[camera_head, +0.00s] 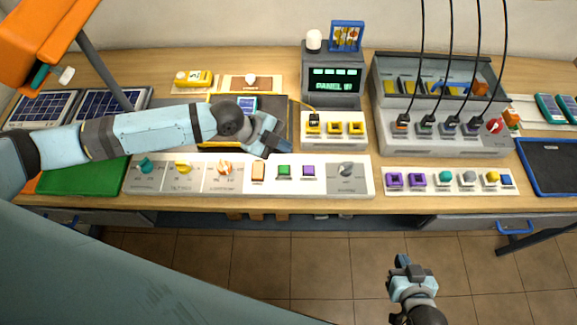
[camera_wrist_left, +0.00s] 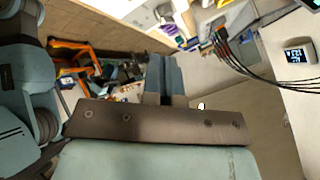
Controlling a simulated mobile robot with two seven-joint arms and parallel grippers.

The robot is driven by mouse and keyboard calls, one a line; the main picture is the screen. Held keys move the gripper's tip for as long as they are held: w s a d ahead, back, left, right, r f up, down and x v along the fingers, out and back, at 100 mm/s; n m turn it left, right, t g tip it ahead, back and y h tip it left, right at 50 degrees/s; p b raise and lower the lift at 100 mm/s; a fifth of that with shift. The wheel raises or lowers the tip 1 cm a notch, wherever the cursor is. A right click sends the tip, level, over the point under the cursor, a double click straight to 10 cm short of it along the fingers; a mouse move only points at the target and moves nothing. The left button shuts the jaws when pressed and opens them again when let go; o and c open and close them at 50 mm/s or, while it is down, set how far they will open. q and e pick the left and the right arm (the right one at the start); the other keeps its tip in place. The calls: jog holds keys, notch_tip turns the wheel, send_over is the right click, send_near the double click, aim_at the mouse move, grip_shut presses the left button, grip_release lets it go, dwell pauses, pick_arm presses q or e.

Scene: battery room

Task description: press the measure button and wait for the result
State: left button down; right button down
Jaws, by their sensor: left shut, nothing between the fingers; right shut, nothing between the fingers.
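A long white control panel (camera_head: 330,187) lies along the front of the bench. It carries a teal knob (camera_head: 145,165), a yellow knob (camera_head: 183,167), an orange-and-white dial (camera_head: 223,168), an orange switch (camera_head: 258,171), a green button (camera_head: 283,172), a purple button (camera_head: 308,171) and a grey knob (camera_head: 346,169). I cannot read which control is the measure button. A display unit (camera_head: 333,78) behind shows green text starting "PANEL". My left gripper (camera_head: 280,147) is shut and empty, above the panel's back edge near the green button; it also shows in the left wrist view (camera_wrist_left: 164,75). My right gripper (camera_head: 403,262) is shut and empty, below the bench front.
A box with several black cables (camera_head: 445,135) stands at the back right. A smaller panel of purple, teal and yellow controls (camera_head: 450,180) lies in front of it. Solar panels (camera_head: 110,102) and a green mat (camera_head: 85,177) are at the left, a dark tray (camera_head: 550,165) at the right.

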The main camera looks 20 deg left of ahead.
pick_arm(q)
jog(key=shift+a, duration=0.1)
jog(key=shift+f, duration=0.1)
jog(key=b, duration=0.6)
send_over(283, 170)
notch_tip(283, 170, down, 8)
jog(key=shift+r, duration=0.15)
jog(key=shift+f, duration=0.45)
dwell(1.0)
dwell(0.4)
jog(key=shift+f+b, duration=0.4)
jog(key=shift+b, duration=0.05)
